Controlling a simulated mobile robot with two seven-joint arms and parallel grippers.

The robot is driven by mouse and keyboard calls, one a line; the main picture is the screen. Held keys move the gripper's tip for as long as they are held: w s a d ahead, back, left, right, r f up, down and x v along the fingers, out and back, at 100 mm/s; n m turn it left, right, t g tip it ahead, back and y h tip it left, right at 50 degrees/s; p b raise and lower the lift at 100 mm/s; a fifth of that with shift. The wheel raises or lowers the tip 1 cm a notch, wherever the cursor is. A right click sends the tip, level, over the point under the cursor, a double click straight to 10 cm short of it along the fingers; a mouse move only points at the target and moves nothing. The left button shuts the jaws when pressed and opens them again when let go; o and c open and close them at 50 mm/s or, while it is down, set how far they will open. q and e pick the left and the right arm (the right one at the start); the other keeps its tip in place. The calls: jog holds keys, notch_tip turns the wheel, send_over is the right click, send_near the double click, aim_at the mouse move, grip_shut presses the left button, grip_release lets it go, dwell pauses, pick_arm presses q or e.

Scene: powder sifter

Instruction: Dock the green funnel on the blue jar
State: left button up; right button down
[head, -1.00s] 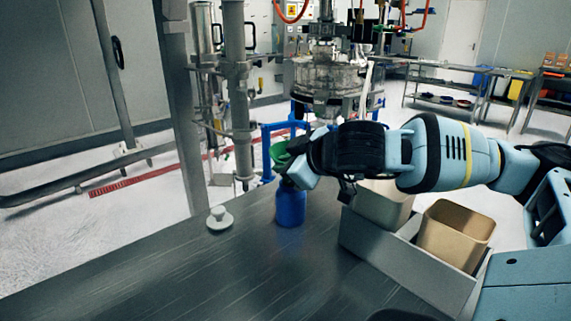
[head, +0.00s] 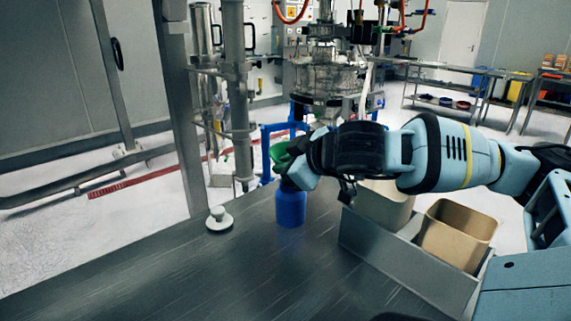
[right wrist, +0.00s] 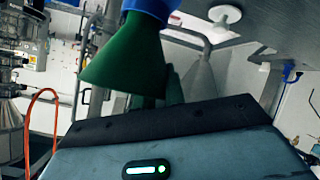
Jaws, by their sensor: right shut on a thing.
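The blue jar (head: 291,208) stands upright on the grey table. The green funnel (head: 279,153) is right above it, wide mouth up, and my right gripper (head: 294,171) is shut on it. The gripper hides part of the funnel and the jar's top in the head view. In the right wrist view, the picture is upside down: the green funnel (right wrist: 128,55) narrows toward the blue jar (right wrist: 152,7), and its narrow end meets the blue at the jar's opening. I cannot tell how deeply it is seated. My left gripper is not in view.
A white lid with a knob (head: 219,219) lies on the table left of the jar. The front left of the table is clear. Steel equipment stands behind the table.

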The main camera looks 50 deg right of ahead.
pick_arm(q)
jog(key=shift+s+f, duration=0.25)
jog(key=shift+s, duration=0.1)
pick_arm(e)
jog(key=shift+f, duration=0.25)
pick_arm(q)
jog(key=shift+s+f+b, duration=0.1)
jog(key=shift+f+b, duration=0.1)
jog(key=shift+b, duration=0.15)
pick_arm(e)
jog(key=shift+f, duration=0.2)
jog(key=c, duration=1.8)
grip_release()
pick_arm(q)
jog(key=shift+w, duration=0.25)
pick_arm(e)
jog(key=shift+o, duration=0.2)
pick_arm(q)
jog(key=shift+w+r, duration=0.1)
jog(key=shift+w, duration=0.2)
